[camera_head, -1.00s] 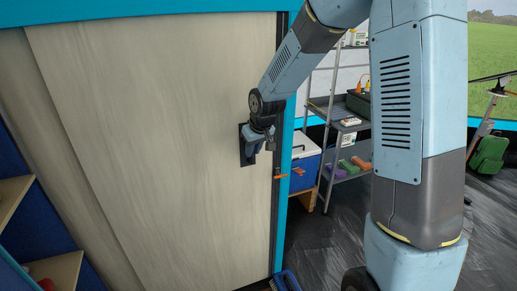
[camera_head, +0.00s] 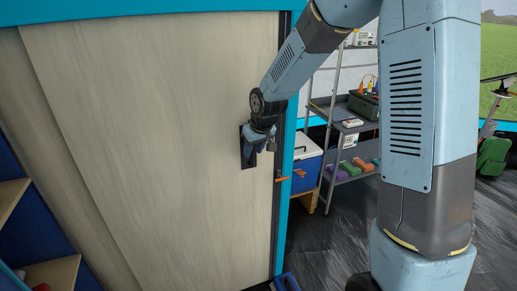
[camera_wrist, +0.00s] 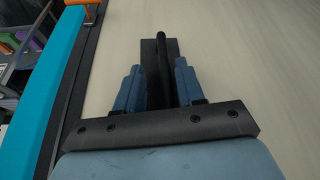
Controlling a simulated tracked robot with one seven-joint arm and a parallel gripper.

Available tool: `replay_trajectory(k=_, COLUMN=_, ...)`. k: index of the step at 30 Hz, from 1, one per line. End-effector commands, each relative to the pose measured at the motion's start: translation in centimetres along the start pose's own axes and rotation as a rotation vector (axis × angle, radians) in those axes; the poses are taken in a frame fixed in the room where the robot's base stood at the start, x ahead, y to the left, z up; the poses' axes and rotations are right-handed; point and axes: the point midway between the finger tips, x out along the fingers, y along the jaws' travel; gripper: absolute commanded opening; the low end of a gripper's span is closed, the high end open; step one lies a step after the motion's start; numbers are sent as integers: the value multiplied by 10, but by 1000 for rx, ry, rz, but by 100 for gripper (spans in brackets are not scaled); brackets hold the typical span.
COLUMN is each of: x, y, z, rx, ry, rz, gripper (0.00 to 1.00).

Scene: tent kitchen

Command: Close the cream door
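The cream door (camera_head: 160,130) is a tall sliding panel that fills the left half of the head view. Its right edge lies beside a dark strip and a turquoise post. A black handle (camera_wrist: 163,60) on a dark plate sits near that edge; the plate also shows in the head view (camera_head: 246,155). My gripper (camera_head: 259,147) is at the handle. In the wrist view its two blue fingers (camera_wrist: 157,66) stand apart, one on each side of the handle, with gaps showing. Whether a finger touches the door cannot be told.
A second cream panel (camera_head: 35,150) lies behind the door's left edge. Open blue shelving (camera_head: 30,235) is at far left. An orange latch (camera_head: 283,178) is on the turquoise post (camera_head: 289,130). Right of it are a blue cooler (camera_head: 306,172) and a metal rack (camera_head: 333,195). Dark floor lies beyond.

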Motion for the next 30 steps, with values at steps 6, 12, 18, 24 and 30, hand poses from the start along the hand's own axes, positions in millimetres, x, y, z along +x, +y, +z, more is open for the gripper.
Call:
replay_trajectory(k=6, x=-32, y=2, z=-2, rx=1, ry=5, rz=3, gripper=38)
replay_trajectory(k=12, x=-66, y=2, z=-2, rx=-1, ry=4, rz=2, gripper=38)
replay_trajectory(k=18, x=-99, y=3, z=-3, rx=0, ry=4, rz=3, gripper=38)
replay_trajectory(k=24, x=-122, y=4, z=-4, rx=0, ry=3, rz=3, gripper=38)
replay_trajectory(k=30, x=-130, y=4, z=-3, rx=0, ry=3, rz=1, gripper=38)
